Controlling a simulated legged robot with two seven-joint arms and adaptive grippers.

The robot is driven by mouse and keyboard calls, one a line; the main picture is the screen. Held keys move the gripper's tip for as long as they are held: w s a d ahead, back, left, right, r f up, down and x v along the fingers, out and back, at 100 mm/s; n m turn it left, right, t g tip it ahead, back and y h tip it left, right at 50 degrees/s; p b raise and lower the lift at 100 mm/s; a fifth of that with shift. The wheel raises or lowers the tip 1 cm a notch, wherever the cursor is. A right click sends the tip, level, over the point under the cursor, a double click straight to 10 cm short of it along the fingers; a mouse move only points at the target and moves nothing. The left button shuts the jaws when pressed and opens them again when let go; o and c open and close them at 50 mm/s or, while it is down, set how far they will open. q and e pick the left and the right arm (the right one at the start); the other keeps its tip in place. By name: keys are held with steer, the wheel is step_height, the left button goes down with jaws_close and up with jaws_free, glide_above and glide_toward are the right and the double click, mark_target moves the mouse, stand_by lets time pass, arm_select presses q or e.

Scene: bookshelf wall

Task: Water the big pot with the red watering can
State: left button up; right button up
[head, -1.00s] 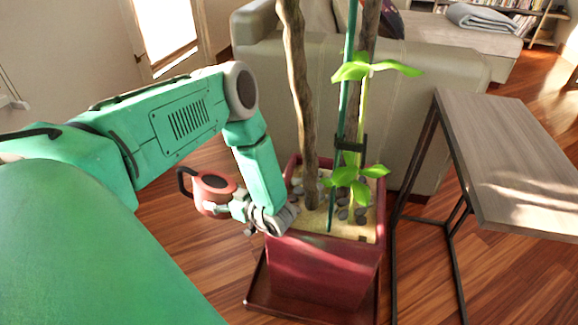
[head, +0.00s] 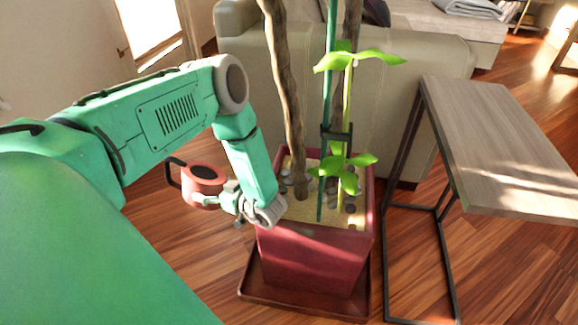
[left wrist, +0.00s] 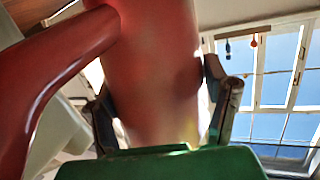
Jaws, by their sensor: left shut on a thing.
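My left gripper (head: 226,201) is shut on the can, at the can's right side. In the left wrist view the red can (left wrist: 155,75) fills the space between the two fingers. The big pot (head: 312,262) is square and dark red, with soil, grey stones, trunks and a green-leaved plant on a stake. My left wrist is close to the pot's left rim. My right gripper is not in view.
The pot stands on a dark red tray (head: 300,300). A side table (head: 505,140) with a black metal frame stands to the right. A beige sofa (head: 400,90) is behind the pot. Wooden floor (head: 190,265) is open at the lower left.

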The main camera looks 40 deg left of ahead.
mark_target(205, 176)
arm_select(q)
steer(key=shift+s+a, duration=0.25)
steer(key=shift+a, duration=0.2)
steer(key=shift+a+r, duration=0.1)
steer(key=shift+r, duration=0.25)
steer(key=shift+a+r+y+p, duration=0.15)
steer(key=shift+r+y+p, duration=0.05)
steer(key=shift+y+p, duration=0.15)
steer(key=shift+d+r, duration=0.1)
steer(key=shift+d, duration=0.1)
steer(key=shift+w+d+r+m+g+y+p, duration=0.1)
steer(key=shift+d+r+m+g+y+p, duration=0.15)
steer(key=shift+r, duration=0.3)
steer(key=shift+d+r+m+g+y+p, duration=0.1)
steer(key=shift+d+r+p, duration=0.2)
steer(key=shift+r, duration=0.2)
steer(key=shift+a, duration=0.1)
steer(key=shift+w+r, duration=0.15)
steer(key=shift+r, duration=0.4)
steer(key=shift+a, duration=0.1)
